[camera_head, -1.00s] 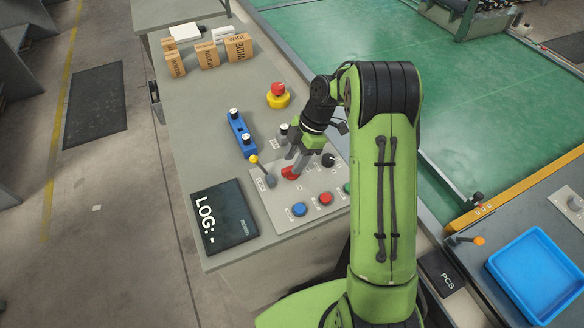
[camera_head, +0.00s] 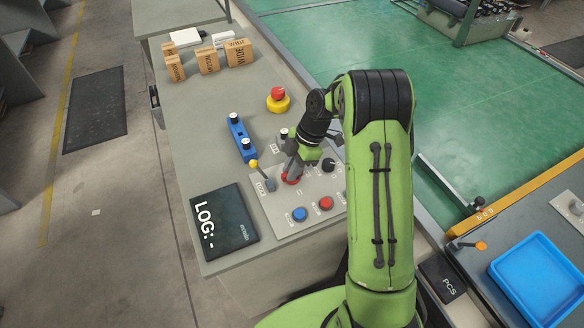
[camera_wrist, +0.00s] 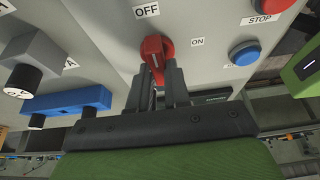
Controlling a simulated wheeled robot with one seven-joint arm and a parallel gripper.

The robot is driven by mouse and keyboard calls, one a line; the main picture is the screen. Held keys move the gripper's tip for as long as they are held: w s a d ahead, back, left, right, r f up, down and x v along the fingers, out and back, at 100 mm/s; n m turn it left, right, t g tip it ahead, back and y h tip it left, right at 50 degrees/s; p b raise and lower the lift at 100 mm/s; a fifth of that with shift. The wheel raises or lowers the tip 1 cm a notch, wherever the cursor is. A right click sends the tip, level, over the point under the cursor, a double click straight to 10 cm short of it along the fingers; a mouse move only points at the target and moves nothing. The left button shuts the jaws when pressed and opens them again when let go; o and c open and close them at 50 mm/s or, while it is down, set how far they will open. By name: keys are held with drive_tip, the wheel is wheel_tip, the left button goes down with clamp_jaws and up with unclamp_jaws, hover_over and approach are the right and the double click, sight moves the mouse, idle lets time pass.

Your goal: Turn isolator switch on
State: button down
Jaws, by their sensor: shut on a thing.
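The isolator switch is a red rotary knob (camera_head: 291,179) on the grey control panel (camera_head: 318,189); it also shows in the wrist view (camera_wrist: 154,47). The OFF label (camera_wrist: 146,10) lies above the knob and the ON label (camera_wrist: 197,42) to its right in the wrist view. My gripper (camera_head: 290,170) reaches down to the knob from above. Its two dark fingers in the wrist view (camera_wrist: 162,70) are shut on the red handle, one on each side. In the head view the fingers hide part of the knob. The knob's exact angle is hard to read.
A yellow-tipped lever (camera_head: 262,173) stands close left of the knob. Blue (camera_head: 299,214) and red (camera_head: 325,203) buttons lie in front. A blue block with knobs (camera_head: 241,138) and an emergency stop (camera_head: 278,100) sit behind. A black LOG display (camera_head: 225,217) lies left.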

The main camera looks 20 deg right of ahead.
drive_tip(key=shift+m, duration=0.3)
drive_tip(key=m+t+b, duration=0.1)
drive_tip(key=m+b, duration=0.1)
drive_tip(key=m, duration=0.1)
drive_tip(key=shift+m+t+b, duration=0.3)
drive_tip(key=shift+m+t, duration=0.1)
drive_tip(key=m+b, duration=0.1)
drive_tip(key=m, duration=0.1)
drive_tip(key=m+t+b, duration=0.1)
drive_tip(key=m, duration=0.1)
drive_tip(key=shift+m+t+h, duration=0.3)
drive_tip(key=shift+h, duration=0.1)
drive_tip(key=m+t+h+b, duration=0.1)
drive_tip(key=m, duration=0.3)
drive_tip(key=m+h, duration=0.1)
drive_tip(key=m, duration=0.1)
drive_tip(key=m+b, duration=0.1)
drive_tip(key=m, duration=0.1)
drive_tip(key=shift+m+t+h, duration=0.3)
drive_tip(key=shift+t+h, duration=0.1)
drive_tip(key=shift+m, duration=0.3)
drive_tip(key=c, duration=1.1)
unclamp_jaws()
